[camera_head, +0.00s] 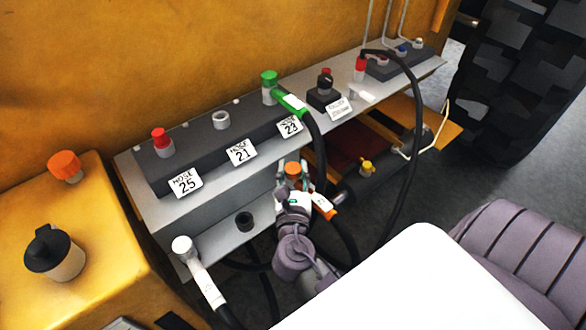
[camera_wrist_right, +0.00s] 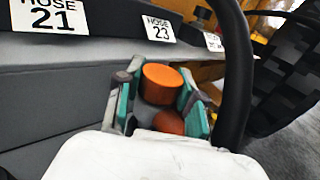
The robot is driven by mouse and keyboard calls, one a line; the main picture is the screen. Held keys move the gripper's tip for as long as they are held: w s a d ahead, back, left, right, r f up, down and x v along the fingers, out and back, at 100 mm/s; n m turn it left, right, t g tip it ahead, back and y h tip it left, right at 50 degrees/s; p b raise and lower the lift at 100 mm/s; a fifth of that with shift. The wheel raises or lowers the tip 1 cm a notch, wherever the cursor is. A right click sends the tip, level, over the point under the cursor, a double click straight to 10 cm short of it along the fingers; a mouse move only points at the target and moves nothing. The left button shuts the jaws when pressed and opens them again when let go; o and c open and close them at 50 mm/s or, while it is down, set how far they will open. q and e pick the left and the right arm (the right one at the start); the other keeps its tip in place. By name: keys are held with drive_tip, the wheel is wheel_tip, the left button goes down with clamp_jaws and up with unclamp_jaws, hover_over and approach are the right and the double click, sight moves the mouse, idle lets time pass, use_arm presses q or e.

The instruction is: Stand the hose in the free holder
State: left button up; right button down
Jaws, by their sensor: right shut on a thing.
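My right gripper (camera_head: 291,178) is shut on the orange-ended hose (camera_head: 323,206) and holds it in front of the hose rack. In the right wrist view the orange cap (camera_wrist_right: 162,84) sits between the teal finger pads of the gripper (camera_wrist_right: 158,100). An empty light-grey ring holder (camera_head: 221,120) stands on the rack's dark top bar behind the HOSE 21 label (camera_head: 241,151). The gripper is in front of it, to its right and apart from it. My left gripper is not in view.
A red-capped fitting (camera_head: 161,142) stands behind the HOSE 25 label (camera_head: 185,183). A green hose (camera_head: 290,102) stands by the HOSE 23 label (camera_head: 289,126). The lower ledge has a dark ring (camera_head: 244,221) and a white-ended hose (camera_head: 200,272). A black hose (camera_head: 412,90) loops down at right.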

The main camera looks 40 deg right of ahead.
drive_tip(key=shift+f+b, duration=0.7)
drive_tip(key=shift+f, duration=0.45)
drive_tip(key=c, duration=0.6)
unclamp_jaws()
drive_tip(key=shift+c, duration=0.2)
drive_tip(key=v, duration=1.2)
